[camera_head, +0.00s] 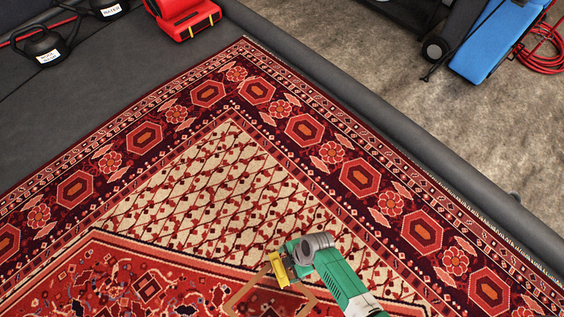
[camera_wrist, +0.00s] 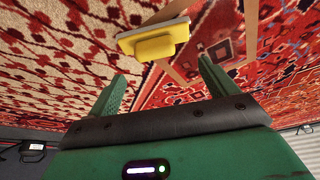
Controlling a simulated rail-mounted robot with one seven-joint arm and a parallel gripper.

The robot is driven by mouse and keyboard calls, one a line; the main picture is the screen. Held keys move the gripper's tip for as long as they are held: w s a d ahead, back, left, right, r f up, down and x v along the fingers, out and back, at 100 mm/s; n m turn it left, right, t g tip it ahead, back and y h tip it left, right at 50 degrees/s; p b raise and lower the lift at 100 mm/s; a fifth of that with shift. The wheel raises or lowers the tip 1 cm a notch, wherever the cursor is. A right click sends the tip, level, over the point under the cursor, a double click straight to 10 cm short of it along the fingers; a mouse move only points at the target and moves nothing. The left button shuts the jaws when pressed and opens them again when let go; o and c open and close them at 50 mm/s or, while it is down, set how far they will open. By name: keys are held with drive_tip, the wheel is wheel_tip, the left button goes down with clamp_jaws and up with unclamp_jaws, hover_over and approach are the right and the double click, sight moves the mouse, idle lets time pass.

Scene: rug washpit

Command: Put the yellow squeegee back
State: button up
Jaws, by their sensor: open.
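The yellow squeegee shows in the head view (camera_head: 277,269) at the lower middle, over the patterned rug, just left of my gripper. In the wrist view the squeegee (camera_wrist: 155,42) is a yellow block with a raised middle and a pale edge, beyond my fingertips. My gripper (camera_wrist: 161,72) is open, with its two green fingers apart and nothing between them. In the head view my gripper (camera_head: 290,256) is partly hidden by my own wrist. A tan square outline (camera_head: 240,298) lies on the rug around the squeegee's lower side; I cannot tell whether they touch.
The red patterned rug (camera_head: 190,190) fills the middle. A dark padded rim (camera_head: 385,132) runs along its right side. A red machine (camera_head: 184,17) and black kettlebell-like weights (camera_head: 42,45) stand at upper left. A blue item (camera_head: 492,40) and red hose (camera_head: 543,52) lie at upper right.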

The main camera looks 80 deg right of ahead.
drive_tip(key=v, duration=0.3)
drive_tip(key=shift+s+d+r+p, duration=0.1)
drive_tip(key=shift+r+p, duration=0.15)
drive_tip(key=shift+p, duration=0.15)
